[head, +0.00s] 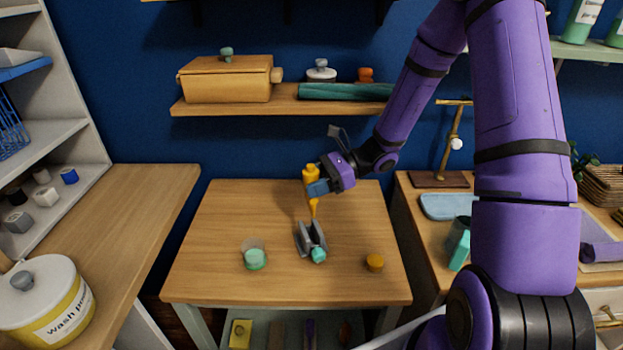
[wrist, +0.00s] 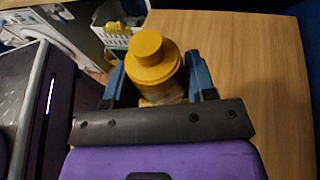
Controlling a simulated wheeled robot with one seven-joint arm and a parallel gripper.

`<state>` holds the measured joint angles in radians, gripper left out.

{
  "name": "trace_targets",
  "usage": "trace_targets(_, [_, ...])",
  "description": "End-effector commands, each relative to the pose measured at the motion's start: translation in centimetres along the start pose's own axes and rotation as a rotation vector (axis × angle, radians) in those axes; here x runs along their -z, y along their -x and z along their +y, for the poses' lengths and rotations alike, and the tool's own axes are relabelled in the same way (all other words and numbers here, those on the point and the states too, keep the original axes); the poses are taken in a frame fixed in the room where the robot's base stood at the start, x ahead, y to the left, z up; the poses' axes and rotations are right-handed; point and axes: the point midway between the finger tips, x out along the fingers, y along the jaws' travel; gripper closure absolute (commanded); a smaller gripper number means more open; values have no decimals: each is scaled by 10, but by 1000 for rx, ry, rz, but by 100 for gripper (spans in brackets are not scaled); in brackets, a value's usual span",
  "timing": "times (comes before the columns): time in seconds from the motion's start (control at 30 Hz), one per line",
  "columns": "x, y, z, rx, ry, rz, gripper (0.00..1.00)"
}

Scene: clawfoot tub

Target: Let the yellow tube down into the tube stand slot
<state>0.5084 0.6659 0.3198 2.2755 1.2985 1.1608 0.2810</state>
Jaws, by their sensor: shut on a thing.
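The yellow tube (head: 311,174) is upright in my gripper (head: 317,187), with blue fingers shut around its upper body. In the wrist view the tube (wrist: 152,62) shows from its round cap end, between the two blue fingers. Its narrow lower end points down toward the grey stand (head: 303,240) on the middle table. The tip appears just above or behind the stand's back end; I cannot tell whether it has entered. A teal piece (head: 319,255) is at the stand's front end. The slot itself is too small to make out.
The wooden table (head: 215,262) is otherwise clear. A wall shelf (head: 225,106) with a wooden box (head: 226,82) is above and behind.

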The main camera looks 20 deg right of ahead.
Motion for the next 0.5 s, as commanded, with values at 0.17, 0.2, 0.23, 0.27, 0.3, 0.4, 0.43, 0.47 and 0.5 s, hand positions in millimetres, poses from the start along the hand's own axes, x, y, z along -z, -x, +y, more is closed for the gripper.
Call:
trace_targets(0.17, [11, -3, 0, -1, -1, -1, 62])
trace_targets(0.2, [13, -4, 0, -1, -1, -1, 62])
trace_targets(0.23, [15, -4, 0, -1, -1, -1, 62])
trace_targets(0.27, [16, -5, 0, -1, 0, -1, 62])
trace_targets(0.3, [18, -5, 0, -1, 0, -1, 62])
trace_targets(0.4, [24, -7, 0, -1, -1, -1, 62])
trace_targets(0.43, [26, -8, 0, -1, -1, -1, 62])
trace_targets(0.47, [28, -8, 0, -1, -1, -1, 62])
trace_targets(0.5, [30, -8, 0, -1, -1, -1, 62])
